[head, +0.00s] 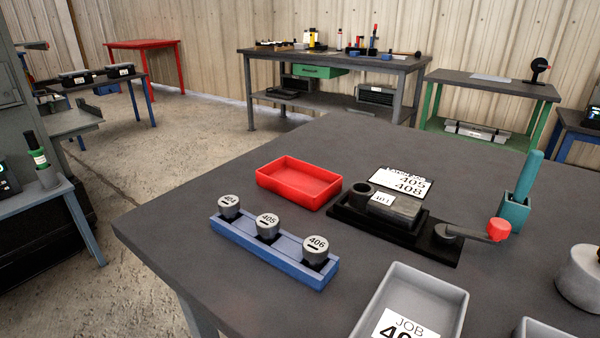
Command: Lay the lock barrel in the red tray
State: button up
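The red tray (299,181) lies empty on the dark grey table, left of its middle. Lock barrels stand upright in a blue rack (273,253) in front of it: one marked 404 (229,205), one marked 405 (267,224) and one marked 406 (316,247). To the right of the tray is a black fixture (430,243) bearing a grey body (395,207) with a small white label, hard to read. A round grey piece with a dark top stands at the body's left end. My gripper is not in view.
A lever with a red knob (499,229) juts right from the fixture. A card reading 405 and 408 (401,181) lies behind it. A teal holder (516,209) stands at right. A grey JOB tray (437,293) is in front. The table's left side is clear.

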aim_at(310, 190)
jog(key=u, duration=0.05)
jog(key=i, duration=1.4)
